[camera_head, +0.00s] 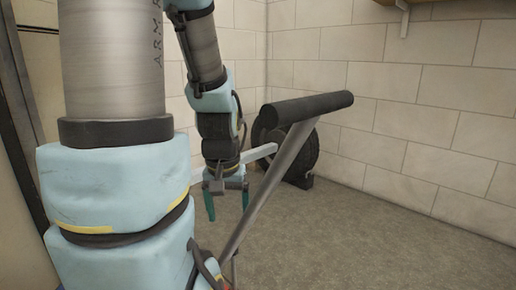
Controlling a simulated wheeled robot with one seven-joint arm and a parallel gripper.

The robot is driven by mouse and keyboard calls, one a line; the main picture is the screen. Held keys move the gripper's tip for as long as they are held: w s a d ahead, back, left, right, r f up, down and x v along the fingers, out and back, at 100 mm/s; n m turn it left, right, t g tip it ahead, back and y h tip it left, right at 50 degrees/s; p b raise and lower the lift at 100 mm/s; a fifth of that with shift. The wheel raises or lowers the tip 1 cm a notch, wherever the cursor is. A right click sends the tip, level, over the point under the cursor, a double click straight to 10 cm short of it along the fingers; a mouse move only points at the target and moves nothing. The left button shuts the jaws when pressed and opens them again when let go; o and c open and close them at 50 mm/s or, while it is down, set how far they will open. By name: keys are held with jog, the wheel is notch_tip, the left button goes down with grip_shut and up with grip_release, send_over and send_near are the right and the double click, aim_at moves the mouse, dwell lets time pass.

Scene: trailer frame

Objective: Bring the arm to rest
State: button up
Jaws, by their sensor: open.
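My gripper (228,199) hangs at the end of my arm, left of the middle of the head view. It points down, with its two green fingers apart and nothing seen between them. Behind and beside it is a grey metal frame (262,151) with a pale bar near the gripper's wrist. I cannot tell whether the bar touches my arm. A slanted metal post (268,190) with a dark padded roller (308,108) on top stands just right of my gripper.
A dark wheel (298,152) stands on the floor near the back corner. Pale block walls (400,120) close off the back and right. A wooden shelf (403,22) shows at the top. The grey floor (370,235) at the right is clear.

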notch_tip(320, 180, up, 36)
jog(key=p, duration=3.5)
notch_tip(320, 180, down, 18)
jog(key=b, duration=1.7)
jog(key=shift+b, duration=0.4)
jog(key=shift+r, duration=0.15)
